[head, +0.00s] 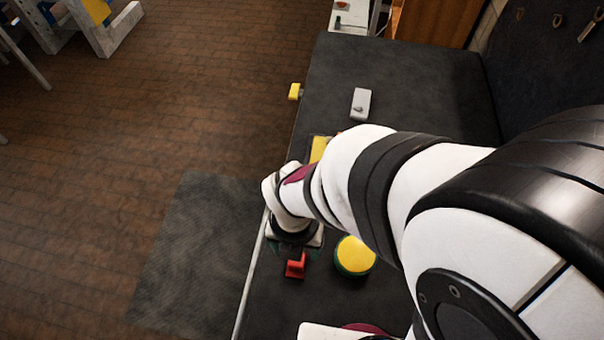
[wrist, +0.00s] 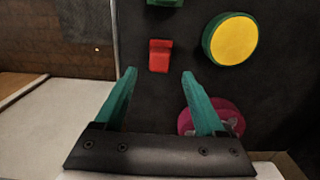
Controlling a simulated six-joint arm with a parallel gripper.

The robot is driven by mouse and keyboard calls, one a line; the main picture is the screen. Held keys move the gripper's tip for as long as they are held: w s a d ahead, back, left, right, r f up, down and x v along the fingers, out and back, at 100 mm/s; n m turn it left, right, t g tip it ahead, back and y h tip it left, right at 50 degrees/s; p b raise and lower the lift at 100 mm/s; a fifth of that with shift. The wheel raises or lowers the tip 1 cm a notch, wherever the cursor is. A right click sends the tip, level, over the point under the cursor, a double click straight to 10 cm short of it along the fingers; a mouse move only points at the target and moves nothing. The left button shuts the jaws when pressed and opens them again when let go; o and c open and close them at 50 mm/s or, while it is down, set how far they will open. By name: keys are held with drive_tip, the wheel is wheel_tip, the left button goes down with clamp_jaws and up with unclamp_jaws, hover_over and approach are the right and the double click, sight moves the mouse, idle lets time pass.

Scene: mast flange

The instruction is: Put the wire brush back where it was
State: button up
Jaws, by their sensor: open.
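My gripper (wrist: 158,74) is open, its two green fingers apart with nothing between them in the wrist view. A small red block-like piece (wrist: 159,55) lies on the dark bench top just beyond the fingertips. It also shows in the head view (head: 296,266), just below my gripper (head: 294,243), whose fingers are mostly hidden there. I cannot make out a wire brush for certain in either view. A grey block with a small raised part (head: 361,104) lies farther back on the bench.
A round yellow-topped green piece (head: 355,257) stands right of the red piece. A magenta disc (wrist: 232,113) is partly behind the right finger. The bench's back (head: 430,85) is clear.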

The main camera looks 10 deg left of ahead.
wheel_tip(320, 180, up, 3)
drive_tip(key=shift+f, duration=0.2)
drive_tip(key=s+d+r+n+y, duration=0.1)
drive_tip(key=d+r+n, duration=0.3)
drive_tip(key=n, duration=1.1)
drive_tip(key=s+d+r+n, duration=0.4)
drive_tip(key=d+n, duration=0.3)
drive_tip(key=n, duration=0.8)
drive_tip(key=shift+d+r+y, duration=0.3)
drive_tip(key=shift+r+y, duration=0.1)
drive_tip(key=shift+r, duration=0.35)
